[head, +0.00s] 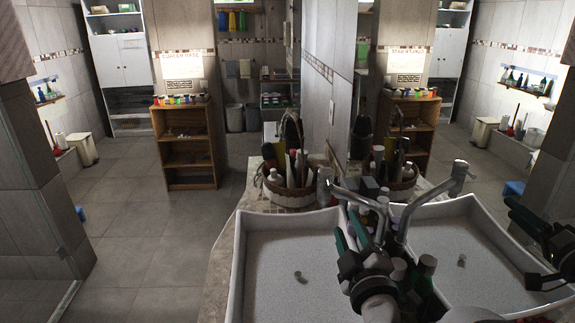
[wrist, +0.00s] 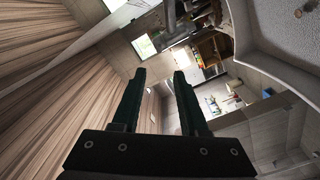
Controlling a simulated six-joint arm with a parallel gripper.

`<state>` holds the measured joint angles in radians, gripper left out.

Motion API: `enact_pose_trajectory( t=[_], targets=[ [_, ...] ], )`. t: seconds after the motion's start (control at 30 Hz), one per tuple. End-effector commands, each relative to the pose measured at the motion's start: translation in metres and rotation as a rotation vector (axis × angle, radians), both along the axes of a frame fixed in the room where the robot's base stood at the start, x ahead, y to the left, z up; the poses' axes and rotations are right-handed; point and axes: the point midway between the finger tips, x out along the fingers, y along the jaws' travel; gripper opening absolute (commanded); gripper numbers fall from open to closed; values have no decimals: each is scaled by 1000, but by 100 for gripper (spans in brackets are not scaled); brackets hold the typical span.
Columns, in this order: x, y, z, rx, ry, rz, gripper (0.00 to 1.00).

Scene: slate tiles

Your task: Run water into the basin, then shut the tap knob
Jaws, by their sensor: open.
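The white speckled basin (head: 265,275) with a small round drain is at the lower middle of the head view; no water shows in it. A metal tap (head: 355,198) arches over its back right side, and no stream shows from it. I cannot make out the tap knob clearly. My gripper (head: 349,231) is open and empty, its green fingers over the basin's right side, in front of the tap. In the wrist view the open gripper (wrist: 160,76) has nothing between its fingers, and the pale basin (wrist: 275,45) shows at the upper right.
A wicker basket (head: 290,195) with bottles and brushes stands on the counter behind the basin. Small bottles crowd near the tap. A mirror on the right repeats the basin, tap and arm. A wooden shelf (head: 185,145) stands on the floor beyond; open floor lies left.

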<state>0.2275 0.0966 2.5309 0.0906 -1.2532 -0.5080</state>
Motion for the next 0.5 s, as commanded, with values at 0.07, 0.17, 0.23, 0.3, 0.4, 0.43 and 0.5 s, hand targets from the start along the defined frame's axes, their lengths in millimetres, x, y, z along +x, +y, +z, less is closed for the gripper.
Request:
enact_pose_trajectory(
  t=[0.07,0.17,0.23,0.3,0.4,0.43,0.5],
  targets=[
    [11,1,1,-6,-6,4,43],
    [36,1,1,-3,-6,4,43],
    [58,1,1,-3,-6,5,43],
    [80,2,1,-2,-6,5,43],
    [108,1,1,-2,-6,5,43],
    [116,1,1,-3,-7,5,43],
    [130,2,1,-2,-7,5,43]
  ],
)
